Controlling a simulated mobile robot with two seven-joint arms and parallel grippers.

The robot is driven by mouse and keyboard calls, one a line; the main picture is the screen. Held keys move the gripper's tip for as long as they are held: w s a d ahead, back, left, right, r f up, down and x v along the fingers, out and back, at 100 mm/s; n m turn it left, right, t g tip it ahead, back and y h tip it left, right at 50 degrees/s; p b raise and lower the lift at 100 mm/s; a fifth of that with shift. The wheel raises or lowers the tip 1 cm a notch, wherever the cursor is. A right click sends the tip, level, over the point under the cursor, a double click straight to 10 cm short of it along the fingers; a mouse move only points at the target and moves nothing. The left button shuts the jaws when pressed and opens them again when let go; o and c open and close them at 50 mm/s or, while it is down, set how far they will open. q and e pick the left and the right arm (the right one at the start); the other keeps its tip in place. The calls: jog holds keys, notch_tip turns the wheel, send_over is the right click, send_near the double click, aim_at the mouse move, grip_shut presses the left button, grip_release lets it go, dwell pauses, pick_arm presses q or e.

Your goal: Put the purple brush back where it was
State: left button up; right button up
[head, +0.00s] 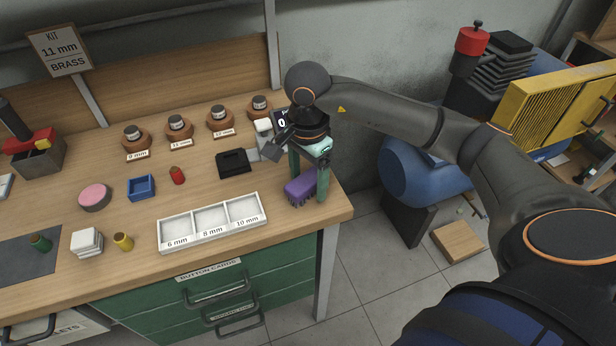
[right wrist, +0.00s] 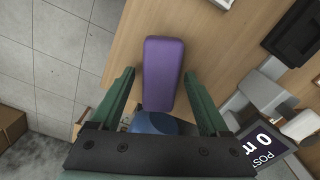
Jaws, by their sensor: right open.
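The purple brush (head: 299,190) stands on the wooden bench top near its front right corner, with its bristles facing down. My right gripper (head: 309,186) is over it, pointing down, with its green fingers open. In the right wrist view the smooth purple back of the brush (right wrist: 163,70) lies between the two spread fingers (right wrist: 159,74), with a gap visible on each side. Whether the fingertips reach down beside its bristles is hard to tell. My left gripper is not in view.
A white three-part tray (head: 211,239) is left of the brush. A black square holder (head: 234,163) and a small display (right wrist: 263,143) are close by. Wood stands with brass parts line the back. The bench's right edge is near, with floor beyond and a blue tank (head: 420,178).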

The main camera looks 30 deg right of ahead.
aim_at(308, 178)
notch_tip(308, 178, up, 12)
jog(key=p, duration=0.1)
jog(key=shift+r, duration=0.2)
